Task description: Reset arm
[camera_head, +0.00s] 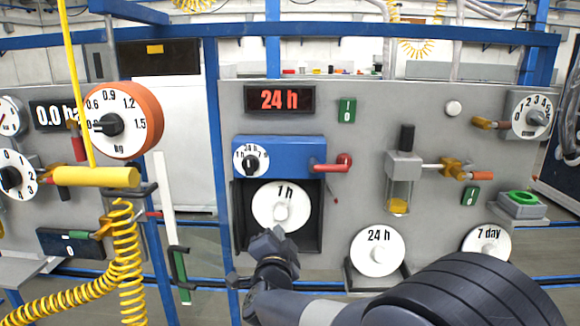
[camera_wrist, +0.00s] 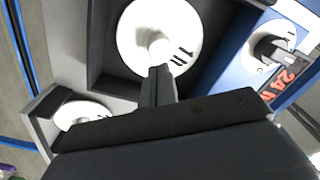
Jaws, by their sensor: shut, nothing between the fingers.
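My gripper (camera_head: 274,240) is shut and empty, in front of the lower part of the dark recess under the blue box. A white disc marked "1 h" (camera_head: 284,194) sits in that recess, with a pale knob at its centre. In the wrist view my shut fingertips (camera_wrist: 158,72) overlap the lower edge of the disc (camera_wrist: 135,28), close to its knob. I cannot tell whether they touch it. My arm comes in from the lower right in the head view.
The blue box (camera_head: 290,150) with a red handle (camera_head: 335,163) is above the recess. A red "24 h" display (camera_head: 279,99) is higher up. A "24 h" disc (camera_head: 377,251) and a "7 day" disc (camera_head: 487,245) stand to the right. A yellow hose (camera_head: 125,260) hangs at left.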

